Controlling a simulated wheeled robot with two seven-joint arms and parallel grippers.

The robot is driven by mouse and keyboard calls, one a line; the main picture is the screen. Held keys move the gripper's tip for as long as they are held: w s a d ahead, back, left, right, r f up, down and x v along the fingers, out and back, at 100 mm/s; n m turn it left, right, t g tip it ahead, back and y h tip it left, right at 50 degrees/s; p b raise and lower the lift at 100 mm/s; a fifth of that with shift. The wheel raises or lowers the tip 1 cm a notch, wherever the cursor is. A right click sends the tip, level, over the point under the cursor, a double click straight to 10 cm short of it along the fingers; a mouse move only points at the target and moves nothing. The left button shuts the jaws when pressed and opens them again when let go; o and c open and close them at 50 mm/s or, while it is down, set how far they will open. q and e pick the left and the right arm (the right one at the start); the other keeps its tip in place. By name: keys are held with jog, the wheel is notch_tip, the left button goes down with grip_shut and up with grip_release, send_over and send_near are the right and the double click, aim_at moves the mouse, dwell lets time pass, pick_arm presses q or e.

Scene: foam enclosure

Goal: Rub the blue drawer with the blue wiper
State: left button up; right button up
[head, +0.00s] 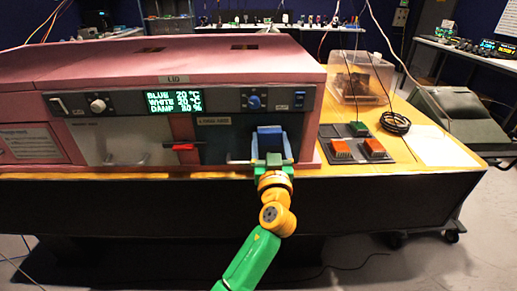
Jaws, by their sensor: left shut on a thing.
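The blue drawer (222,151) is the dark blue front at the right of the pink enclosure's face, with a pale handle at its lower right. My left gripper (272,150) is in front of its right part, with the arm coming up from the bottom of the head view. The gripper is shut on the blue wiper (270,132), a bright blue block standing up above the fingers. The wiper covers the right part of the drawer front. I cannot tell whether it touches the drawer. My right gripper is not in view.
The pink enclosure (150,62) carries a control panel with a lit display (174,101). A white drawer (115,145) is at left, and a red handle (183,147) sits between the drawers. Orange blocks (374,147), a cable coil (395,122) and a clear bin (360,78) are to the right.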

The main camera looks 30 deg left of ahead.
aim_at(242, 132)
pick_arm(q)
jog(key=shift+w+d, duration=0.15)
jog(key=shift+d, duration=0.1)
jog(key=shift+a, duration=0.15)
jog(key=shift+s+a+r+p, duration=0.1)
jog(key=shift+s+a+p, duration=0.1)
jog(key=shift+s+a, duration=0.35)
jog(key=shift+s+a+p, duration=0.15)
jog(key=shift+s+a, duration=0.15)
jog(key=shift+a, duration=0.35)
jog(key=shift+s+a+p, duration=0.15)
jog(key=shift+s+a, duration=0.25)
jog(key=shift+a, duration=0.25)
jog(key=shift+s+a+p, duration=0.2)
jog(key=shift+s+a, duration=0.15)
jog(key=shift+a, duration=0.3)
jog(key=shift+s+a+p, duration=0.15)
jog(key=shift+s+a, duration=0.25)
jog(key=shift+a, duration=0.25)
jog(key=shift+d, duration=0.1)
